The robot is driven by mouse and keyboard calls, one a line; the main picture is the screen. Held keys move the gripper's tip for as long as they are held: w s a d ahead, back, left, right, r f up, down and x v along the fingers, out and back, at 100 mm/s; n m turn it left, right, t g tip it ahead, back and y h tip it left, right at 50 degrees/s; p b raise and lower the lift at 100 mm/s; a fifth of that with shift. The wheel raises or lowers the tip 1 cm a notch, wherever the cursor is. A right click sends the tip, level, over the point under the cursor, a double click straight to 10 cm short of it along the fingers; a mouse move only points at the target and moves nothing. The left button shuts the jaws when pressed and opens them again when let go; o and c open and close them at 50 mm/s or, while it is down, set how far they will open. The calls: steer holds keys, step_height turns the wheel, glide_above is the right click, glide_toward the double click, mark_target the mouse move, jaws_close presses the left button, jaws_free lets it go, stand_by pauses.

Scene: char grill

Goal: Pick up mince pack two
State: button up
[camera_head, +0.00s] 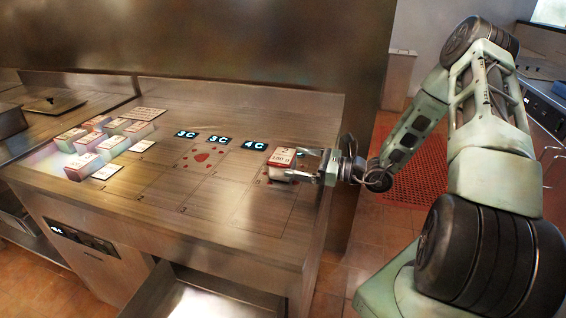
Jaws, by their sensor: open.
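A small pack with a red-and-white label marked "2" (282,157) sits on the right end of the steel counter, in front of the "4C" display. It looks like mince pack two. My gripper (312,167) is at its right side, with its fingers pointing left toward the pack. The fingers are open, and the nearer one reaches close to the pack's right edge. Whether a finger touches the pack cannot be told. The pack's lower right side is partly hidden by the gripper.
Several similar packs (85,167) stand grouped at the counter's left. Lit displays "3C" (186,134) and "4C" (254,145) mark outlined slots on the counter (160,190). A red stain (203,156) lies in one slot. The middle slots hold no packs. A steel wall rises behind.

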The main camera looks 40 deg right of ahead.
mark_target(272, 155)
steer(key=p+x, duration=0.1)
steer(key=x, duration=0.4)
steer(key=shift+w+d+p, duration=0.1)
steer(key=shift+w+p, duration=0.1)
steer(key=shift+p, duration=0.1)
steer(key=c, duration=1)
steer(key=shift+c, duration=0.3)
steer(key=shift+r, duration=0.15)
